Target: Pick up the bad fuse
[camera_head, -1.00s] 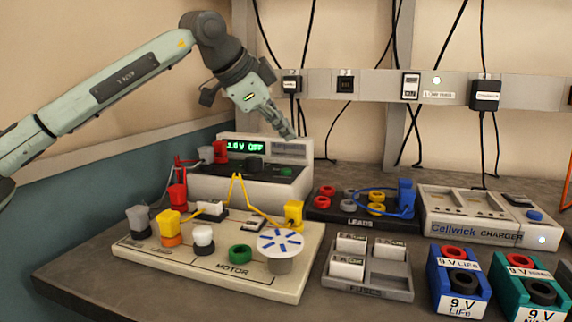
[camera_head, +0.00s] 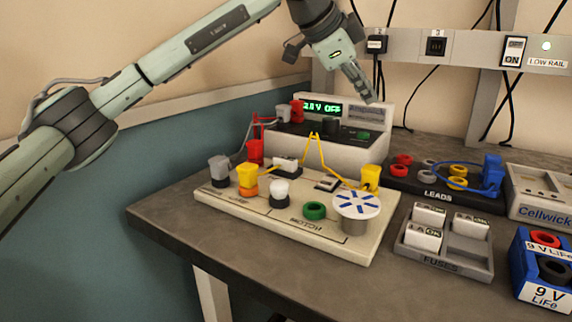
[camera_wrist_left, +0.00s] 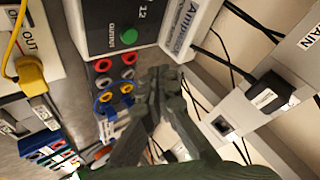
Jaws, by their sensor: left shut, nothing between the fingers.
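A pale circuit board (camera_head: 260,219) lies on the bench in the head view, with a small white block (camera_head: 285,163) and a flat dark-and-white part (camera_head: 327,183) set in it. Either may be a fuse; I cannot tell which fuse is bad. A grey tray marked FUSES (camera_head: 455,263) holds several white labelled fuses (camera_head: 424,238), with one compartment bare. My left gripper (camera_head: 368,98) is shut and empty, tilted down above the right end of the power supply, away from every fuse. Its dark fingers also show in the left wrist view (camera_wrist_left: 160,80). My right gripper is not in view.
The power supply (camera_head: 345,150) with a green display stands behind the board. A LEADS tray (camera_head: 400,183), a charger (camera_head: 540,205) and a blue 9 V battery (camera_head: 524,260) sit to the right. Yellow leads (camera_head: 312,150) arch over the board. A wall rail (camera_head: 460,45) runs behind.

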